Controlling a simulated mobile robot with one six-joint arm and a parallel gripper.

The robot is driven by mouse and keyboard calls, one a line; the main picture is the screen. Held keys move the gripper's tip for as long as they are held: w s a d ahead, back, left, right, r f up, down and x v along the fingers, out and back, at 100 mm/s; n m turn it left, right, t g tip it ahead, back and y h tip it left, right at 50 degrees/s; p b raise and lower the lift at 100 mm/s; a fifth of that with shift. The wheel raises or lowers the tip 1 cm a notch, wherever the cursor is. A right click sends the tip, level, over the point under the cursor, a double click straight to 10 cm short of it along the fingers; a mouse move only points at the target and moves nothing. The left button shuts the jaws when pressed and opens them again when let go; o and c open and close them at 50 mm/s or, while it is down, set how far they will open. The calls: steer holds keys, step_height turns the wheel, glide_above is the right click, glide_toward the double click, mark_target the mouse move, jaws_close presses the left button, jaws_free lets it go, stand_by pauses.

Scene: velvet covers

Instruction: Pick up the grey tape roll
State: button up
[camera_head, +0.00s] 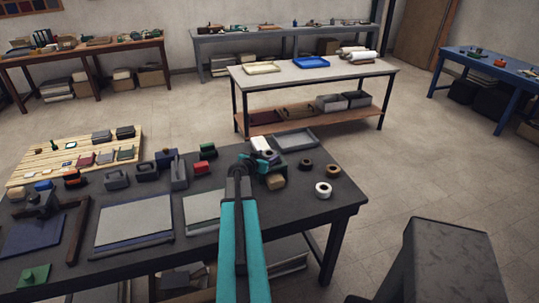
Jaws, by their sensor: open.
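My teal and dark arm reaches forward over the dark workbench (345,196). My gripper (266,156) is at its far right part, open, small and partly hidden by my own wrist. A small greyish roll-like shape (270,154) shows right at the gripper; I cannot tell whether it is the grey tape roll or whether the jaws touch it. To the right of the gripper, apart from it, lie a dark roll (306,164), a brown roll (332,170) and a white or pale roll (323,189).
A tan block (275,182) sits just below the gripper, and a grey tray (295,140) lies behind it. Dark tool-like items and a red block (202,168) stand to the left. Flat grey sheets (135,222) cover the bench's front. A dark stool-like block (450,260) stands at the right.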

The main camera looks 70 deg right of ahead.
steer(key=shift+d+f, duration=0.15)
steer(key=shift+d, duration=0.2)
steer(key=shift+s, duration=0.1)
steer(key=c, duration=0.7)
steer(key=shift+c, duration=0.2)
